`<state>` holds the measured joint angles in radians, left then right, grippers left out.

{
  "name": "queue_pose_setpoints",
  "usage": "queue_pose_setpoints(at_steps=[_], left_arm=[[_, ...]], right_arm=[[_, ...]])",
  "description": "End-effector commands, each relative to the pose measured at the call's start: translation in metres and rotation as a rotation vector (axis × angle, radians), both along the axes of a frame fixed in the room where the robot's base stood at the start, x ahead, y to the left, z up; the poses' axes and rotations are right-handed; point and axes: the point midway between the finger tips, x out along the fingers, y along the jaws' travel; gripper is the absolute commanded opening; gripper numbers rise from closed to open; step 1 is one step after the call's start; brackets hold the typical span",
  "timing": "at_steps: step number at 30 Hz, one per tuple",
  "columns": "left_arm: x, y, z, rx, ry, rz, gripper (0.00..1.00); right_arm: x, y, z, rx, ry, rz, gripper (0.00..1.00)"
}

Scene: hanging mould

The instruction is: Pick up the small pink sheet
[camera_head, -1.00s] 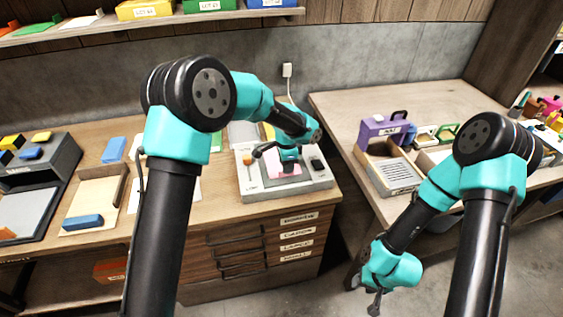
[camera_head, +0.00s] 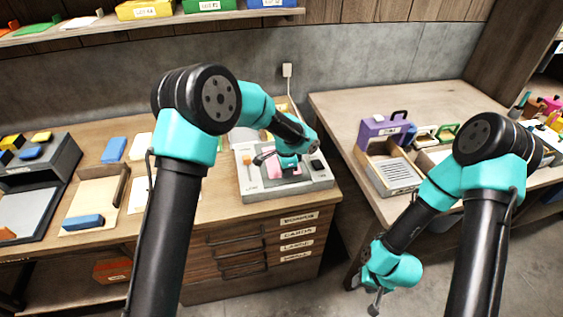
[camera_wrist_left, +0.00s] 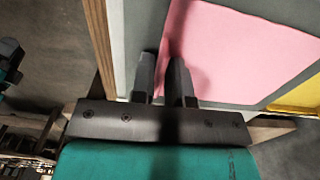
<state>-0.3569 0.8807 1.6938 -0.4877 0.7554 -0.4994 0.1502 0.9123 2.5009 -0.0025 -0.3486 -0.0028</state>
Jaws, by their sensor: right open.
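In the head view only a small part of the pink sheet (camera_head: 271,170) shows on a light grey unit (camera_head: 250,188), partly hidden by my left wrist. My left gripper (camera_wrist_left: 162,65) has its two fingers close together with a narrow gap, at the sheet's left edge. My right gripper (camera_head: 375,303) hangs low in front of the right table, open and far from the sheet.
The unit has an orange-handled lever (camera_head: 248,160) and a black knob (camera_head: 317,165) beside my left gripper. A yellow piece (camera_wrist_left: 303,97) lies by the sheet's corner. Blue blocks (camera_head: 84,221) and trays are to the left. A purple box (camera_head: 384,130) stands on the right table.

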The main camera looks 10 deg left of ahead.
Motion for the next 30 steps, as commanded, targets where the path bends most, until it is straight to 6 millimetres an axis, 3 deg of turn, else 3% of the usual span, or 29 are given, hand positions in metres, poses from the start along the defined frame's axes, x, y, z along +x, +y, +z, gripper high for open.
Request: queue_pose_setpoints(at_steps=[5,20,30], left_arm=[[0.0,0.0,0.0,0.0,0.0,0.0,0.0],[0.0,0.0,0.003,0.0,-0.001,0.0,0.0],[0.001,0.0,0.035,-0.001,-0.003,0.001,0.0]], right_arm=[[0.0,0.0,0.0,0.0,0.0,0.0,0.43],[0.0,0.0,0.0,0.0,0.0,0.0,0.43],[0.0,0.0,0.0,0.0,0.0,0.0,0.43]])
